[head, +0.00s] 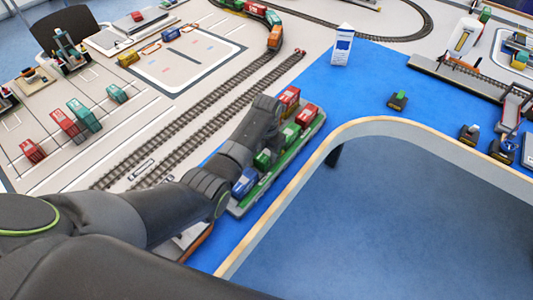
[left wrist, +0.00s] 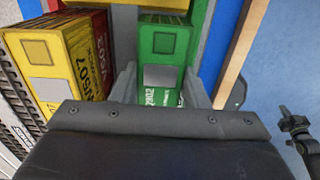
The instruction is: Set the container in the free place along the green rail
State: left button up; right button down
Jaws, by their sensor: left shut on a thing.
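In the left wrist view, my left gripper (left wrist: 160,88) is shut on a green container (left wrist: 163,52), with one finger on each side. A green rail strip (left wrist: 200,30) runs along its right. My forearm hides part of the tray.
The wooden table edge (head: 300,192) curves close beside the tray. Rail tracks (head: 190,118) run on its other side. Several containers (head: 66,123) stand at the left. A white and blue box (head: 342,46) stands farther back. Blue surface (head: 375,75) is mostly clear.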

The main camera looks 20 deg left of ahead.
aim_at(267, 153)
pick_arm(q)
jog(key=shift+f, duration=0.55)
jog(key=shift+f, duration=0.15)
jog(key=o, duration=1)
notch_tip(267, 153, up, 12)
jog(key=shift+r, duration=0.2)
